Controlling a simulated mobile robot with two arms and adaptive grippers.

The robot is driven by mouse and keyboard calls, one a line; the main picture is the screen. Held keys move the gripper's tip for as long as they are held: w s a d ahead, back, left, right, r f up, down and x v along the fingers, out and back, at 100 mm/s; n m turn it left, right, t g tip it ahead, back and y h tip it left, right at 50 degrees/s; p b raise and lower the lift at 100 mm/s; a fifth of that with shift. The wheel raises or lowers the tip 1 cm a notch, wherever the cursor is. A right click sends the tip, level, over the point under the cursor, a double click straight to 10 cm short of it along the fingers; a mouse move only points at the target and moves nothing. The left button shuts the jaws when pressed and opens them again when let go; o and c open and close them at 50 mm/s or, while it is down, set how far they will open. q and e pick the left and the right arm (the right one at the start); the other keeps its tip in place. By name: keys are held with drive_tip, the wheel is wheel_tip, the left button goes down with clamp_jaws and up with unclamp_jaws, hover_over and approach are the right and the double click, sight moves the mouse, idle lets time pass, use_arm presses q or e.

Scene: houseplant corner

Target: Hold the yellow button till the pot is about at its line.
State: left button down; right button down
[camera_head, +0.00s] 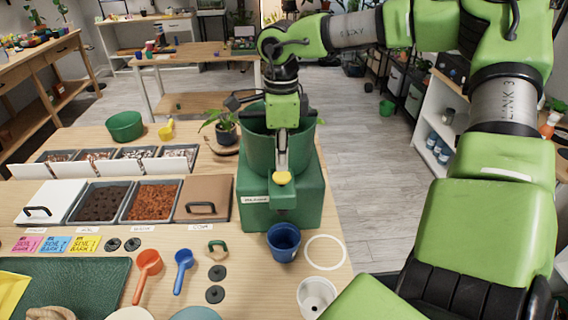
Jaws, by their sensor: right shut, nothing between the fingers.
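The yellow button (283,178) is on the front of a green dispenser (254,207) with a label and a tub-like top. My right gripper (282,168) is shut and empty, pointing down with its tips right at the button. They look to be touching it, but I cannot tell how far it is pressed. A blue pot (284,244) stands upright on the table just in front of the dispenser. Its inside is dark, and I can make out neither a fill level nor a line. My left gripper is not in view.
A white ring (325,253) and a white pot (316,298) are right of and in front of the blue pot. Trays of soil (101,204) and bark (152,202) lie to the left. Orange (147,265) and blue (183,260) scoops lie in front of them.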

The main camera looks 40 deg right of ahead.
sight(282, 175)
drive_tip(key=shift+f, duration=0.1)
drive_tip(key=shift+f+b, duration=1.65)
idle(4.0)
wheel_tip(282, 175, up, 5)
drive_tip(key=p, duration=0.3)
drive_tip(key=shift+r, duration=0.15)
drive_tip(key=shift+s, duration=0.1)
